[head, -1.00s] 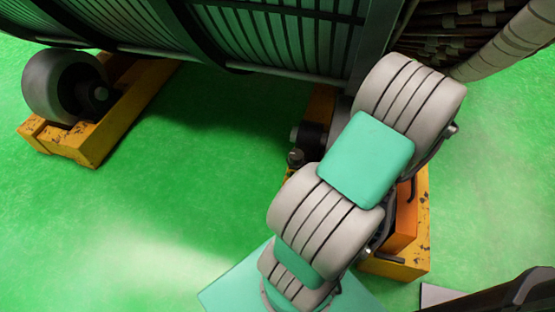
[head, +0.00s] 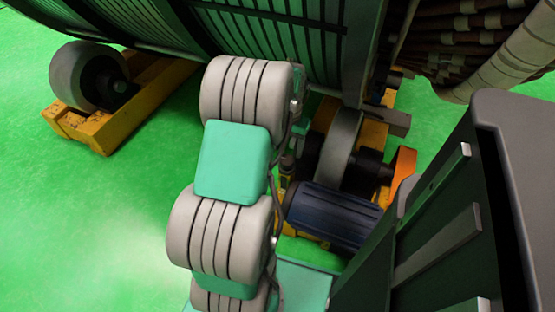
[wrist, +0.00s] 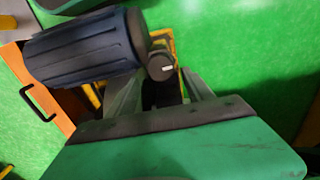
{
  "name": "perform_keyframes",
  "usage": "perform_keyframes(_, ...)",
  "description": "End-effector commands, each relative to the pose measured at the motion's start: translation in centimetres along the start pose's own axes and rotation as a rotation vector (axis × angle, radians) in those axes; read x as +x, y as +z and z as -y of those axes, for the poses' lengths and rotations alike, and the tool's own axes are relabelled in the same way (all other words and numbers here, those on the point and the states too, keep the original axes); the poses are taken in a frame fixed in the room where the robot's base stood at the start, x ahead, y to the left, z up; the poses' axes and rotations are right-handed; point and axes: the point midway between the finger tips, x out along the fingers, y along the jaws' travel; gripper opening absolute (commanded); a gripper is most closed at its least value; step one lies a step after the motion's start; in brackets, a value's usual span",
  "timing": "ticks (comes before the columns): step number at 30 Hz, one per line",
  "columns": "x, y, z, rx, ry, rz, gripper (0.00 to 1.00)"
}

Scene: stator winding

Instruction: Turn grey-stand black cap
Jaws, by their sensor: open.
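A black round cap (wrist: 161,67) with a small white mark shows in the wrist view, at the right end of a ribbed dark blue motor (wrist: 85,48). My gripper (wrist: 162,78) is open, its two grey fingers apart on either side of the cap's lower part in the picture. I cannot tell whether the cap is between the fingertips or beyond them; no contact is clear. In the head view the blue motor (head: 332,215) lies right of my arm. My arm hides most of the gripper and the cap there. I cannot make out a grey stand for certain.
A yellow roller cradle (head: 120,115) with a grey wheel stands at left. The large ribbed stator (head: 270,30) fills the top. An orange box (wrist: 35,95) with a black handle is at left in the wrist view. Green floor (head: 110,200) is open at lower left.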

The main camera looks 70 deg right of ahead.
Motion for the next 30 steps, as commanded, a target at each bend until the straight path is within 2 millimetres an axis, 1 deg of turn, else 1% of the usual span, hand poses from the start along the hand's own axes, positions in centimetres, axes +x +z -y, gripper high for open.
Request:
perform_keyframes(1, 1.2, 0.1, 0.0, 0.000, 0.001, 0.003, 0.65)
perform_keyframes(2, 1.8, 0.1, 0.0, -0.001, 0.001, 0.002, 0.67)
perform_keyframes(6, 4.7, 0.1, 0.2, -0.005, 0.001, 0.003, 0.68)
perform_keyframes(10, 6.4, 0.1, 0.3, -0.007, 0.000, 0.001, 0.68)
perform_keyframes(13, 6.8, 0.1, 0.3, -0.007, 0.000, 0.001, 0.68)
perform_keyframes(20, 6.8, 0.1, 0.3, -0.007, 0.000, 0.000, 0.67)
perform_keyframes(30, 6.8, 0.1, 0.3, -0.006, 0.000, 0.000, 0.39)
